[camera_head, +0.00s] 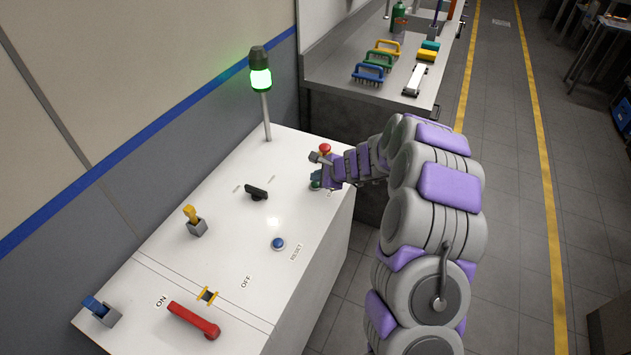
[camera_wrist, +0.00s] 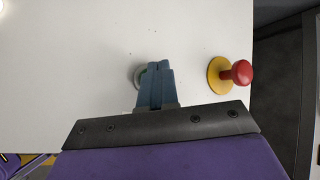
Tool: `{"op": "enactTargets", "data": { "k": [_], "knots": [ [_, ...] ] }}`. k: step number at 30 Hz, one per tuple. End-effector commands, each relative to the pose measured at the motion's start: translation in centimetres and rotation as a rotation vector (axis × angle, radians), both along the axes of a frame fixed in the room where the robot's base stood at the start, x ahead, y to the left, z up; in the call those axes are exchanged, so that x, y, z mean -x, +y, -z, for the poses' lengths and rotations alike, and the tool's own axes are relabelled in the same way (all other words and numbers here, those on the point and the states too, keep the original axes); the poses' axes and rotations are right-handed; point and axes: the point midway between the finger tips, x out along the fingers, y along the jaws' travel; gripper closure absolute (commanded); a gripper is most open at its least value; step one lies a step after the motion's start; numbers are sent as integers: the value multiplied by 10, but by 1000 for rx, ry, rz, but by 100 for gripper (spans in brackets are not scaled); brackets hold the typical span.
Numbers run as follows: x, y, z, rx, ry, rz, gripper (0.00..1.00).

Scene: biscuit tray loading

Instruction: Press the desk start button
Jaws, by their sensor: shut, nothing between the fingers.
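The green desk button (camera_head: 316,184) is at the far right end of the white desk, mostly hidden by my gripper. In the wrist view only part of its metal ring (camera_wrist: 135,77) and a sliver of green show beside the fingers. My gripper (camera_head: 314,175) is shut and empty, with its blue fingertips (camera_wrist: 158,66) directly over the button. I cannot tell whether the tips touch it or whether it is pressed in.
A red mushroom button on a yellow base (camera_wrist: 219,75) is close to the right of my fingers. The white desk (camera_head: 205,210) also has a blue reset button (camera_head: 278,243), a black knob (camera_head: 256,192) and a red lever (camera_head: 194,320). A signal lamp (camera_head: 261,78) glows green.

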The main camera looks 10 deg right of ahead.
Motion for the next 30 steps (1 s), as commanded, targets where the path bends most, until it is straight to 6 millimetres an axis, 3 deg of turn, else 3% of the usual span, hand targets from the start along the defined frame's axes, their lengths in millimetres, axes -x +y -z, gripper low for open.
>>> {"op": "enactTargets", "data": {
  "k": [14,30],
  "knots": [
    [0,0,-7,-1,0,1,100],
    [0,0,-53,0,0,0,100]
  ]
}}
